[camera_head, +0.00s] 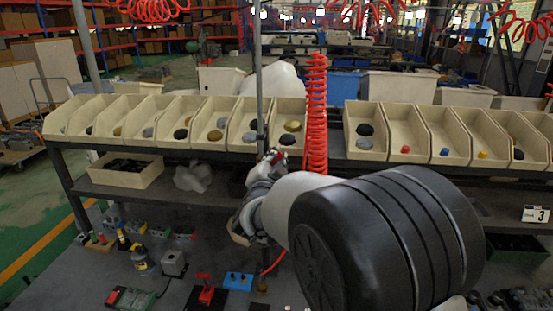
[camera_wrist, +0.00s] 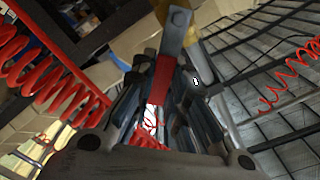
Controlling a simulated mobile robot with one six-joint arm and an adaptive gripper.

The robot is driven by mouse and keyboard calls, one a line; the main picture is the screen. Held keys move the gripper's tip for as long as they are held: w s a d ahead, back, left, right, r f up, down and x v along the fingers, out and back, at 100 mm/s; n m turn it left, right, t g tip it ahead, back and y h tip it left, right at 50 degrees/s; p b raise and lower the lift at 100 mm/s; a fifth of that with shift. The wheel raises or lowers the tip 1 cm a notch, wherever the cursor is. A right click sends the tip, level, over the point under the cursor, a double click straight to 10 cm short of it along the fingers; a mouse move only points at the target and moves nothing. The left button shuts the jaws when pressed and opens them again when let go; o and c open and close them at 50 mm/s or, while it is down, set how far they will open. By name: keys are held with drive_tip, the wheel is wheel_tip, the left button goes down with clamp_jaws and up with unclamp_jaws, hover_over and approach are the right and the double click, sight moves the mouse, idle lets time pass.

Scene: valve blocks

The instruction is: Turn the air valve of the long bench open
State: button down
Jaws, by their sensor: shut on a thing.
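My gripper (camera_head: 268,165) is at the vertical grey air pipe (camera_head: 259,60) at the middle of the long bench. In the wrist view my gripper's fingers (camera_wrist: 160,95) are shut on a red valve handle (camera_wrist: 163,73), which lies between them. In the head view a small red bit (camera_head: 282,156) shows at the fingertips. My arm and fingers hide most of the valve, so its exact angle is unclear.
A red coiled hose (camera_head: 317,105) hangs just right of my gripper. A row of open bins (camera_head: 215,113) lines the bench top, some with small parts. Red and blue valve blocks (camera_head: 238,281) and other small devices stand on the front table. An open box (camera_head: 125,172) sits on the lower shelf.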

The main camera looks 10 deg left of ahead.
idle(0.4)
drive_tip(key=c, duration=1.6)
unclamp_jaws()
drive_tip(key=shift+o, duration=0.2)
drive_tip(key=shift+s, duration=0.15)
drive_tip(key=s, duration=0.7)
drive_tip(key=shift+s+a, duration=0.15)
drive_tip(key=shift+s, duration=0.25)
drive_tip(key=shift+c, duration=0.5)
